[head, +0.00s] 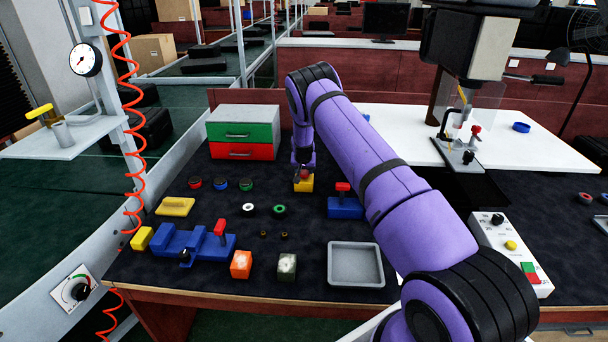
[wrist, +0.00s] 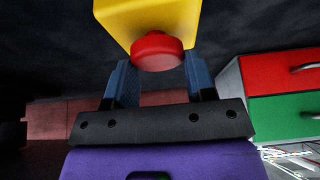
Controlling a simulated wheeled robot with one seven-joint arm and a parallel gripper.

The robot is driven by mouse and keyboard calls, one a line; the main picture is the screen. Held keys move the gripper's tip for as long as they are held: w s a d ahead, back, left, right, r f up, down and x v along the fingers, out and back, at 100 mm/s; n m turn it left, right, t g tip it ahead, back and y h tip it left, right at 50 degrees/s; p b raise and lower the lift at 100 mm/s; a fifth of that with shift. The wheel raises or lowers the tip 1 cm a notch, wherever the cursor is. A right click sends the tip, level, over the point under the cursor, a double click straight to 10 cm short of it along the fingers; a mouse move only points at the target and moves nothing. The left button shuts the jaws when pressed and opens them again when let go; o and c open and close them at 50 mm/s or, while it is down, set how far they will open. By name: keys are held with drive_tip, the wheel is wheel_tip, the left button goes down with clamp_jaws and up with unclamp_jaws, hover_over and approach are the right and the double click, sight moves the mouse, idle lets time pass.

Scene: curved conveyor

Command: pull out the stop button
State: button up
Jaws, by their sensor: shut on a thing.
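The stop button is a red mushroom cap (wrist: 158,50) on a yellow box (wrist: 158,18). In the head view the yellow box (head: 304,185) sits on the dark table mat, with the red cap (head: 304,174) partly hidden under my gripper (head: 304,165). In the wrist view my gripper (wrist: 156,78) has one blue finger on each side of the red cap and is shut on it. Whether the cap is pressed in or pulled out is hard to tell.
A drawer box with a green and a red drawer (head: 243,132) stands behind to the left. A blue block with a red lever (head: 345,207) is close on the right.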

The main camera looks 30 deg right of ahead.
sight(304, 172)
drive_tip(key=shift+s+a, duration=0.15)
drive_tip(key=shift+s, duration=0.05)
idle(0.5)
drive_tip(key=o, duration=1.4)
drive_tip(key=shift+r, duration=0.2)
drive_tip(key=shift+w+r, duration=0.1)
drive_tip(key=shift+r, duration=3.45)
drive_tip(key=shift+r, duration=0.1)
